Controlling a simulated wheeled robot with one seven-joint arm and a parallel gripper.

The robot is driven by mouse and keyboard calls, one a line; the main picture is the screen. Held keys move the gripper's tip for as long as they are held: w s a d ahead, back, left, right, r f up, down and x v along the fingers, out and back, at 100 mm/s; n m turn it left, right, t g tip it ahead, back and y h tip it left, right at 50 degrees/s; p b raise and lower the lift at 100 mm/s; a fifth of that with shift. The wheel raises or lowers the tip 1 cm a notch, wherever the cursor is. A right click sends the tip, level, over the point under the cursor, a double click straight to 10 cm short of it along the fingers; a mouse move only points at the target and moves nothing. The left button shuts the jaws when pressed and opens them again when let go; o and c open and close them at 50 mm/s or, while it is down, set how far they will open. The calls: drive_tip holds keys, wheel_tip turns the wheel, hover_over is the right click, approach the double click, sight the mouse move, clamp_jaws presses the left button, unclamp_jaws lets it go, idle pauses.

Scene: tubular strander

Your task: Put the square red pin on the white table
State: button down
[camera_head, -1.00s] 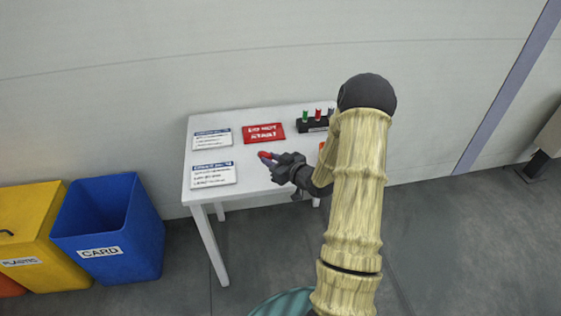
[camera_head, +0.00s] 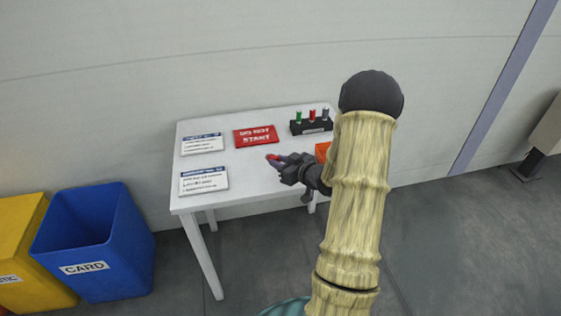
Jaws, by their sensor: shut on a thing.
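The white table (camera_head: 240,186) stands against the wall, left of my arm. My gripper (camera_head: 284,161) is over the middle of the tabletop, shut on the square red pin (camera_head: 272,157), whose red end sticks out to the left of the dark fingers. The rest of the pin is hidden by the fingers. I cannot tell whether the pin touches the tabletop or is held a little above it.
A red "DO NOT START" sign (camera_head: 256,134), two white cards (camera_head: 202,144) (camera_head: 204,180), a black rack (camera_head: 311,127) with green, red and grey pins, and a partly hidden orange thing (camera_head: 322,151) are on the table. A blue card bin (camera_head: 93,243) and a yellow bin (camera_head: 20,245) stand left.

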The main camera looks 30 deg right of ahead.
drive_tip(key=shift+w+f+b, duration=0.1)
drive_tip(key=shift+f+b, duration=1.9)
drive_tip(key=shift+f, duration=0.8)
drive_tip(key=c, duration=1.2)
unclamp_jaws()
drive_tip(key=v, duration=1.7)
drive_tip(key=shift+r, duration=0.15)
drive_tip(key=shift+a, duration=0.1)
